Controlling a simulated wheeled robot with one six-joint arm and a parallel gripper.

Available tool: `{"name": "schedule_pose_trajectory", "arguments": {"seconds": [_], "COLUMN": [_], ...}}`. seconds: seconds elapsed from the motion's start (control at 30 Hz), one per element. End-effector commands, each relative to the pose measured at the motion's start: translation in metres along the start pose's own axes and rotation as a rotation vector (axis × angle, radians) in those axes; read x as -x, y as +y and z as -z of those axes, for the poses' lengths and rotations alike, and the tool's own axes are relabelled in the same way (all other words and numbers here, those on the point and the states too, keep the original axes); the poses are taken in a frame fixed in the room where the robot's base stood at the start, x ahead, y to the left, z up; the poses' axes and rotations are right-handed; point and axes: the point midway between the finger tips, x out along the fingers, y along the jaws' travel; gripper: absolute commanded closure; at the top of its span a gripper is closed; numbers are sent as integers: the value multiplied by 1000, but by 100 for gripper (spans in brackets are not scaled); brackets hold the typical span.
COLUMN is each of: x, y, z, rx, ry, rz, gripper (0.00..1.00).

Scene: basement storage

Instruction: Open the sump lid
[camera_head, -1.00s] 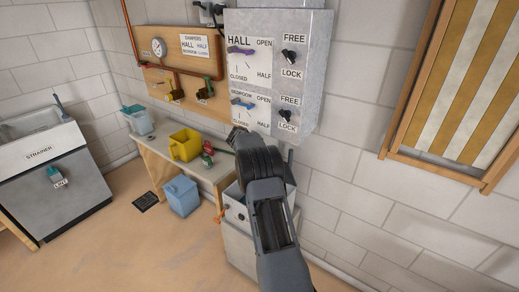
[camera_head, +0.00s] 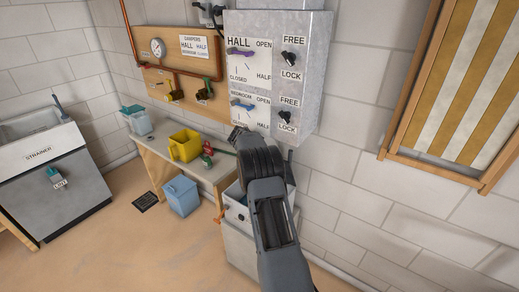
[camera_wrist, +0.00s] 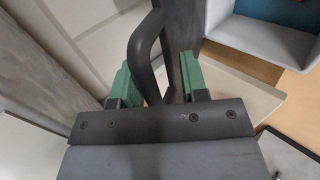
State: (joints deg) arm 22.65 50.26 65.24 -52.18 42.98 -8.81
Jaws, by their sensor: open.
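My gripper (camera_wrist: 155,90) is open in the wrist view, with a green fingertip on each side. A dark curved handle (camera_wrist: 144,48) stands between the fingers, beside a dark flat bar or panel edge (camera_wrist: 186,65). This looks like the sump lid and its handle, but I cannot tell for sure, nor whether the fingers touch it. In the head view my arm reaches over a pale box (camera_head: 236,212) against the wall and covers much of its top. A dark upright piece (camera_head: 290,166) shows just right of my arm. The fingertips are hidden there.
A grey control panel (camera_head: 300,60) hangs on the wall close above my gripper. A low bench (camera_head: 155,160) with a yellow container (camera_head: 185,145) stands left, with a blue bin (camera_head: 181,195) at its front. A strainer sink cabinet (camera_head: 60,190) is far left. The floor between is mostly clear.

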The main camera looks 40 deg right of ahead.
Motion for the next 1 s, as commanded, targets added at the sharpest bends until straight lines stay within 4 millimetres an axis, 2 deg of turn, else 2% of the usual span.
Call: {"name": "schedule_pose_trajectory", "arguments": {"seconds": [0.13,0.23,0.7,1.0], "x": [7,21,110,135], "y": [0,0,0,1], "z": [0,0,-1,-1], "rx": [-1,-1,-2,-2], "ry": [0,1,0,-2], "rz": [0,-1,-1,-1], "gripper": [60,60,60,60]}}
